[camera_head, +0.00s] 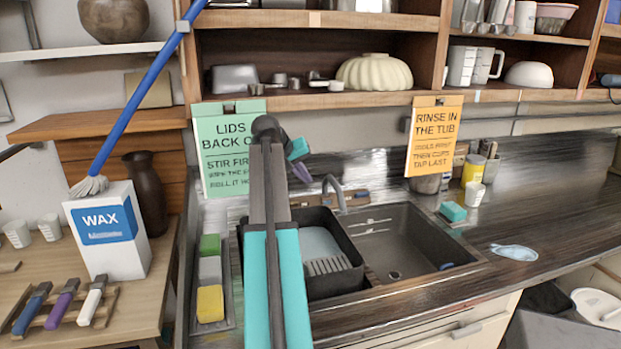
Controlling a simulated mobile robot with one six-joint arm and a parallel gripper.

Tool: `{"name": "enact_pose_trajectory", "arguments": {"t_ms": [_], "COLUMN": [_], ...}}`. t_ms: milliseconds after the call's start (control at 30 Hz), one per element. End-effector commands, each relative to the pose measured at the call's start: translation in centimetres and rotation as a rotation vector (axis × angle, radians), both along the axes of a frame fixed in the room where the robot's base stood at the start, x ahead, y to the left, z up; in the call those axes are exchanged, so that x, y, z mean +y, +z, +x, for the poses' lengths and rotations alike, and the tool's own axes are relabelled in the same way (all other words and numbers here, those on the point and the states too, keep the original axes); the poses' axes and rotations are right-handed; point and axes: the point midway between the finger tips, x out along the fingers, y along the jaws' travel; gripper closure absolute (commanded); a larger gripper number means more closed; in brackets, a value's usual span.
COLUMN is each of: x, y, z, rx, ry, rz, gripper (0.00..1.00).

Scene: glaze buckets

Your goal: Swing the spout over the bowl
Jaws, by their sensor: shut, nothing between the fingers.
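The grey spout (333,183) rises behind the sink, near the back edge of the counter; its small size makes its exact direction hard to tell. The dark sink bowl (415,240) is open on the right, with a drain in its floor. A black tub (335,287) with a pale ribbed piece inside sits at the sink's left. My teal and grey arm reaches up through the middle of the view. My gripper (301,170) is at its far end, just left of the spout in the picture, shut and empty. Contact with the spout cannot be made out.
A green sign (226,150) hangs behind my arm and an orange sign (433,137) hangs right of the spout. A narrow tray with sponges (210,304) lies left of the tub. A teal sponge (453,211) and a yellow jar (473,170) stand right. The right counter is mostly clear.

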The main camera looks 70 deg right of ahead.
Motion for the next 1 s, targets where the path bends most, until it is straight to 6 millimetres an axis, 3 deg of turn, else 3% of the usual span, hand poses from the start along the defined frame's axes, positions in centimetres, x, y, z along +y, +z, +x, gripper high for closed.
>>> {"name": "enact_pose_trajectory", "arguments": {"t_ms": [733,1000], "x": [-5.8,-7.6], "y": [-6.9,-6.1], "z": [-1.6,-4.1], "rx": [0.001,-0.001], "ry": [-0.002,-0.003], "rz": [0.001,-0.001], "gripper": [1.00,1.00]}}
